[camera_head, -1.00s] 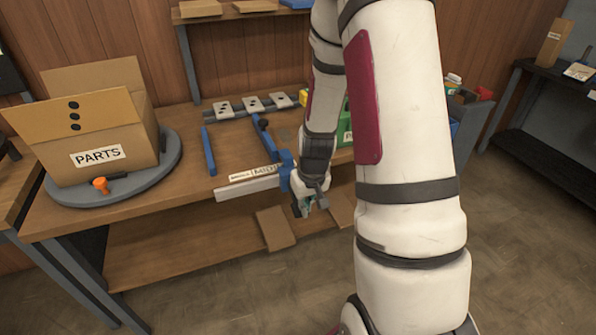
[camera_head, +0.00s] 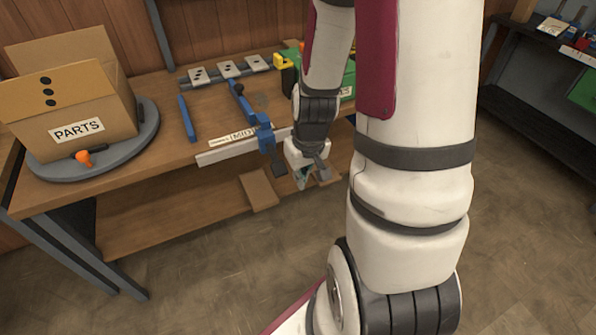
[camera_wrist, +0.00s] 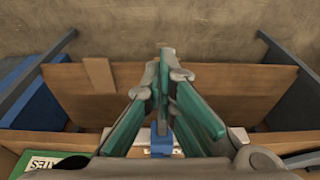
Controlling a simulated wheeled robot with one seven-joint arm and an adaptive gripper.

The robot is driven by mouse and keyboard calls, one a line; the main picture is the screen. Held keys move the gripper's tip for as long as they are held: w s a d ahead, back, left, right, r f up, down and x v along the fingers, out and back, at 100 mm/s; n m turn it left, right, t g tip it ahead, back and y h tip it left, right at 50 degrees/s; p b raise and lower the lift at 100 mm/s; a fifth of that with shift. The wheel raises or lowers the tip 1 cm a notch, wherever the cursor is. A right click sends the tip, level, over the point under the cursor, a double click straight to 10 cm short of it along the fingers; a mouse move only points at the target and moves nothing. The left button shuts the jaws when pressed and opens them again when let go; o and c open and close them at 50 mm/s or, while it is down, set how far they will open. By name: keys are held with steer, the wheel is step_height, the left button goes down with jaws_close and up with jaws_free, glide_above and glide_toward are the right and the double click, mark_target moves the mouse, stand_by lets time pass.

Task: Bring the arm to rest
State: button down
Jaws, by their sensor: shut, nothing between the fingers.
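My gripper (camera_head: 303,180) hangs down in front of the workbench's front edge, to the right of a blue clamp (camera_head: 266,135). In the wrist view my gripper (camera_wrist: 165,62) has its green fingers drawn together at the tips, with nothing between them. It looks down past the bench edge toward the lower shelf and floor. My white arm fills the right middle of the head view, bent at the elbow, and hides part of the bench's right end. I cannot tell the exact gap between the gripper and the clamp.
A pale bar (camera_head: 225,150) lies along the bench's front edge at the clamp. A parts box (camera_head: 105,95) stands on a grey round turntable (camera_head: 150,125) at left. A green box (camera_head: 348,85) is behind my forearm. The floor (camera_head: 210,275) in front is clear.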

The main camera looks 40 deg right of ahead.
stand_by(0.5)
steer(key=s+a+r+n+t+p, duration=0.1)
steer(key=a+r, duration=0.3)
steer(key=r, duration=0.4)
steer(key=s+a+r+n+p, duration=0.1)
steer(key=a+r, duration=0.3)
steer(key=r, duration=0.4)
steer(key=s+a+r+p, duration=0.1)
steer(key=s+a+r, duration=0.2)
steer(key=s+r, duration=0.2)
steer(key=s+a+r+n+t+p, duration=0.1)
steer(key=s+a+r, duration=0.3)
steer(key=s+r, duration=0.2)
step_height(320, 180, up, 2)
steer(key=shift+s+r+y, duration=0.2)
steer(key=shift+y, duration=0.1)
